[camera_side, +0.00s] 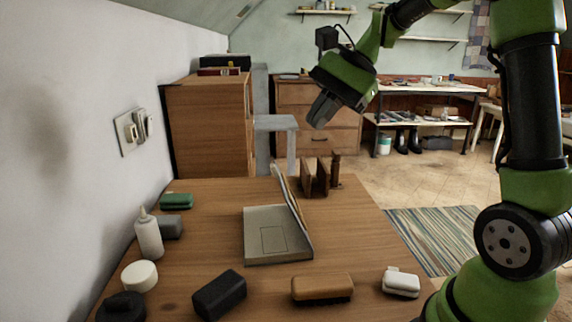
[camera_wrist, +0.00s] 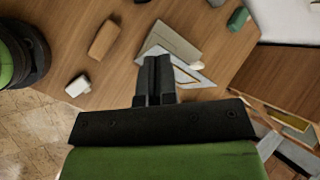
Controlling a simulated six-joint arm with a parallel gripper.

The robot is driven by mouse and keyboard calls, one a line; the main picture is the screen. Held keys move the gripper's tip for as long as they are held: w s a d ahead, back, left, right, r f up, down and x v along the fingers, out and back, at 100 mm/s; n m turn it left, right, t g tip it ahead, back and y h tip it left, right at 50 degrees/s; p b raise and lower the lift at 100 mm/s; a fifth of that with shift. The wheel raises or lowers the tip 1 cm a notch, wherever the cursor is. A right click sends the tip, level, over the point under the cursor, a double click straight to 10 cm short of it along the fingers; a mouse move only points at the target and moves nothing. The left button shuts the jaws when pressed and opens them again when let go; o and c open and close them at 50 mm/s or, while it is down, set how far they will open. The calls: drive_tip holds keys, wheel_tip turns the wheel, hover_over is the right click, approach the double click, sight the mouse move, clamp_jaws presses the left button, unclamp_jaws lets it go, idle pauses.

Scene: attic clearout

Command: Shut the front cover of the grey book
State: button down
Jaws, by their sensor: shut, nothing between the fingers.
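The grey book (camera_side: 268,240) lies open on the wooden table in the side view. Its front cover (camera_side: 291,205) stands up steeply along the book's right side, leaning slightly. In the wrist view the grey book (camera_wrist: 172,40) lies beyond my fingers, which hide part of it, and the raised cover (camera_wrist: 192,77) shows as a pale edge beside it. My gripper (camera_side: 318,118) is shut and empty in the side view, well above the table and behind the book. It touches nothing. Its fingers also show in the wrist view (camera_wrist: 155,62).
A brown wooden holder (camera_side: 316,178) stands just behind the cover. A black block (camera_side: 219,294), a brown brush (camera_side: 322,288) and a small white item (camera_side: 401,282) lie along the front. A white bottle (camera_side: 148,236), white round tub (camera_side: 139,276) and green item (camera_side: 176,201) stand at left.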

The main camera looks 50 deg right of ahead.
drive_tip(key=w+d+f+m+t+y, duration=0.2)
drive_tip(key=d+f+m, duration=0.25)
drive_tip(key=d, duration=0.35)
drive_tip(key=w+d+f+m+t+y, duration=0.2)
drive_tip(key=d+f+m, duration=0.25)
drive_tip(key=d, duration=0.35)
hover_over(285, 185)
drive_tip(key=shift+m, duration=0.3)
wheel_tip(285, 185, down, 5)
drive_tip(key=shift+d+f, duration=0.1)
